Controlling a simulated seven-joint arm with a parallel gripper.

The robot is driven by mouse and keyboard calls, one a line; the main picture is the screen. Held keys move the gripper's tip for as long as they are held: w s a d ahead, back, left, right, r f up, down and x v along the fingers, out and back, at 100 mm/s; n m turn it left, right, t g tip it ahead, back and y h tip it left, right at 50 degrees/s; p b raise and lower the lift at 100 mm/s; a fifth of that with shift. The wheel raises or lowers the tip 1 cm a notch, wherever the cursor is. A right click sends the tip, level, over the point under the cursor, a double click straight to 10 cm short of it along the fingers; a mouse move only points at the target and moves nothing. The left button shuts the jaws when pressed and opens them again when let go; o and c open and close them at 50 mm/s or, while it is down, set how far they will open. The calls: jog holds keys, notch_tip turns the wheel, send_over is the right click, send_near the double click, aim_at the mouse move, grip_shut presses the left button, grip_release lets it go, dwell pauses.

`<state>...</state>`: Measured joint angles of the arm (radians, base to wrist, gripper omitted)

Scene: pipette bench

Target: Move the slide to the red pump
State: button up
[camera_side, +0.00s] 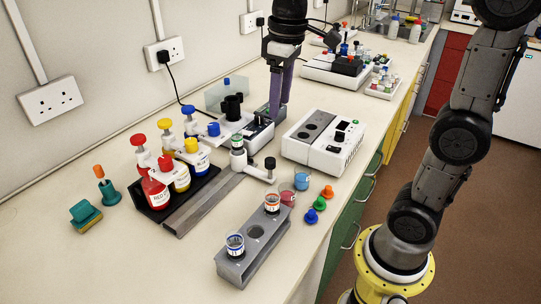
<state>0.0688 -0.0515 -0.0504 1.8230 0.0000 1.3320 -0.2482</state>
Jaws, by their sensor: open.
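The slide (239,160) is a white carriage on a grey rail (205,206), near the rail's far end. A small vial with a green band (237,142) stands on it, and a black knob (270,162) sits on its arm to the right. The red pump (156,192) is a red bottle with a red head at the near end of a black rack beside the rail. The slide is well beyond it, past the yellow pump (180,175) and the blue pump (202,158). My gripper (280,108), with purple fingers, is open and points down beyond the slide.
A small grey device (258,132) is close to my fingers. A white box with a display (322,143) stands to the right. A grey block holding two vials (253,240) is in front. Several coloured stoppers (319,203) lie near the bench's right edge.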

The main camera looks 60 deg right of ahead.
aim_at(271, 160)
jog(key=shift+g, duration=0.5)
jog(key=w+f, duration=0.1)
jog(key=f, duration=0.4)
jog(key=w+f, duration=0.1)
jog(key=f, duration=0.5)
jog(key=d+f, duration=0.1)
jog(key=f, duration=0.4)
jog(key=shift+w+f, duration=0.4)
grip_shut()
